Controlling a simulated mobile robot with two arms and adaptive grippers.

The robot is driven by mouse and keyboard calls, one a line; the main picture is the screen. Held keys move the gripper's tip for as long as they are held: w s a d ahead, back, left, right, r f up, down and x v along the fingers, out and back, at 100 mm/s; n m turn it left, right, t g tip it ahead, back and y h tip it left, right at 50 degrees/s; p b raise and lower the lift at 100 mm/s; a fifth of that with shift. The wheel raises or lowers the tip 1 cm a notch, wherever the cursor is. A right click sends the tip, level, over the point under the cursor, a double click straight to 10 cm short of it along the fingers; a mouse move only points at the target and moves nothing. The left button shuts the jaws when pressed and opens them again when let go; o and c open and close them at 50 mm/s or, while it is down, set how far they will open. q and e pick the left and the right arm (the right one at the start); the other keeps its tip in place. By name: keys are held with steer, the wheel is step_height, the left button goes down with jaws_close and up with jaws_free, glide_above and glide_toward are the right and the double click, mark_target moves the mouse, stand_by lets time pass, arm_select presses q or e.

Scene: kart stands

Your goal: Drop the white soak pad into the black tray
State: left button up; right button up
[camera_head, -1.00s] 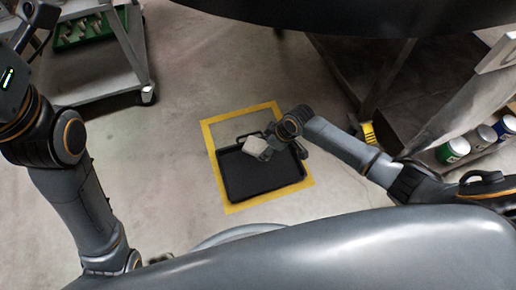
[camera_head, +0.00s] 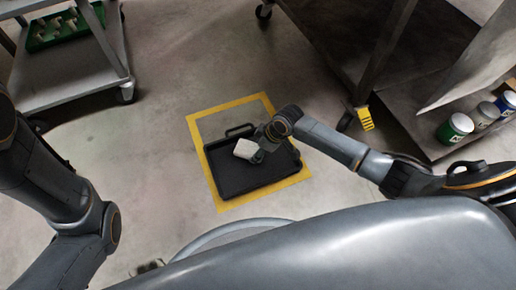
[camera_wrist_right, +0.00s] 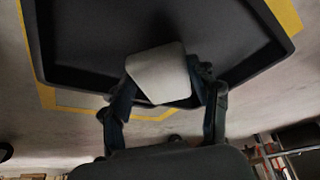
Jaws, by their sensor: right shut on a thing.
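The white soak pad (camera_head: 245,149) is held in my right gripper (camera_head: 260,145), over the black tray. In the right wrist view the pad (camera_wrist_right: 158,72) sits between the two fingers of the gripper (camera_wrist_right: 162,92), which is shut on it. The black tray (camera_head: 232,185) lies on the floor with raised rims and a handle on its far side. In the right wrist view the tray (camera_wrist_right: 85,50) fills the top, beyond the pad. How high the pad is above the tray floor is hard to tell.
A yellow taped square (camera_head: 213,183) surrounds the tray on the concrete floor. A grey cart (camera_head: 75,80) with a green bin (camera_head: 62,28) stands at upper left. Several cans, one a green-labelled can (camera_head: 455,128), stand on a low shelf at right.

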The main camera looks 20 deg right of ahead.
steer(key=o, duration=1)
steer(key=v, duration=1.2)
steer(key=shift+w+r, duration=0.1)
